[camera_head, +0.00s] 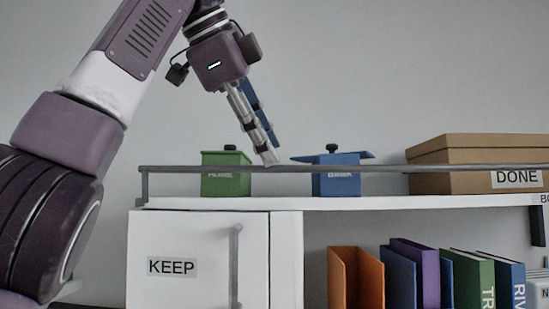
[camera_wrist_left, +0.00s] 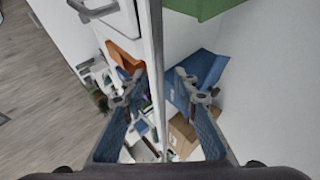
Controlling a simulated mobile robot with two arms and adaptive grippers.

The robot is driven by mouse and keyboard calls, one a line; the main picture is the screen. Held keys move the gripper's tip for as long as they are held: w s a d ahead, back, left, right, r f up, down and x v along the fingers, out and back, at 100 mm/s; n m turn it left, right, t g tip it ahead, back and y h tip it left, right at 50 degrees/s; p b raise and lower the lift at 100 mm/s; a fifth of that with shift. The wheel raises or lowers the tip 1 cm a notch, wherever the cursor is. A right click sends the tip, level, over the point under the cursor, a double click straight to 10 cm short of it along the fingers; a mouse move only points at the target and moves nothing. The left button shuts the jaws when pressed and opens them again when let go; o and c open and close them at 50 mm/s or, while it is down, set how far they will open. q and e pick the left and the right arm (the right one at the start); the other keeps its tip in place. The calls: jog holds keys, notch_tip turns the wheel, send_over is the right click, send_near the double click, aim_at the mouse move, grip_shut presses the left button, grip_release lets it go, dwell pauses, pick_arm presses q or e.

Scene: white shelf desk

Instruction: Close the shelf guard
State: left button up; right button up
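The shelf guard (camera_head: 380,168) is a long grey rail. It runs level above the front edge of the shelf desk's top (camera_head: 290,203), with a short post at its left end. My left gripper (camera_head: 272,152) is at the rail, pointing down, between the green and blue boxes. In the left wrist view the rail (camera_wrist_left: 156,60) passes between the two spread fingers of my left gripper (camera_wrist_left: 160,76), with a gap on each side. I cannot tell the exact depth of the fingertips around the rail. My right gripper is in neither view.
Behind the rail stand a green box (camera_head: 226,182), a blue box (camera_head: 336,183) and a brown carton (camera_head: 465,152) labelled DONE. Below are a white KEEP door (camera_head: 185,240) with a grey handle (camera_head: 236,265), an orange holder (camera_head: 356,277) and several books (camera_head: 470,280). The wall behind is bare.

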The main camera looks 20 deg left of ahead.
pick_arm(q)
jog(key=shift+s+a+r, duration=0.1)
jog(key=shift+s+r, duration=0.3)
jog(key=shift+r, duration=0.1)
jog(key=shift+a, duration=0.1)
